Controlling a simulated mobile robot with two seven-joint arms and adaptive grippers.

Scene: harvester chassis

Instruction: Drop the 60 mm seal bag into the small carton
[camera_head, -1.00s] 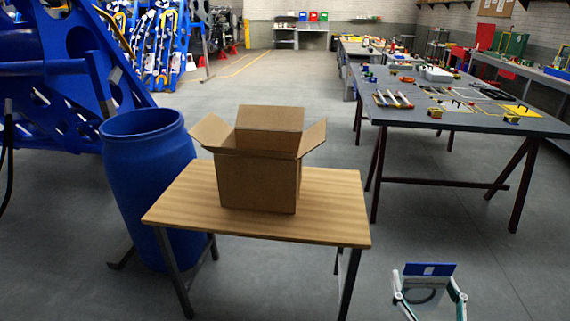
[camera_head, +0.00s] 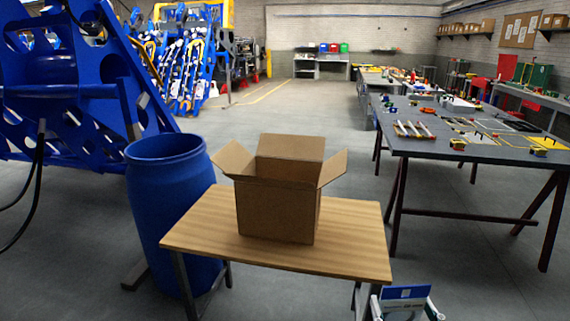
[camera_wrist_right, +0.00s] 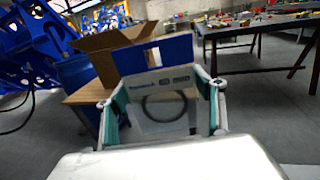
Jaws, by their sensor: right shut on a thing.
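The small carton (camera_head: 275,208) is brown cardboard with its flaps spread open. It stands upright on a wooden-topped table. My right gripper (camera_head: 404,308) is low at the bottom of the head view, right of the table's front corner and apart from the carton. It is shut on the seal bag (camera_head: 405,293), a clear bag with a blue header and a dark ring inside. The right wrist view shows the bag (camera_wrist_right: 160,106) upright between the teal finger pads, with the carton (camera_wrist_right: 112,58) beyond it, partly hidden by the bag. My left gripper is not in view.
The small wooden table (camera_head: 345,240) has bare top around the carton. A blue barrel (camera_head: 168,225) stands close at its left. A long grey workbench (camera_head: 480,150) with parts is at the right. A large blue machine frame (camera_head: 75,90) is at the left. Grey floor lies between.

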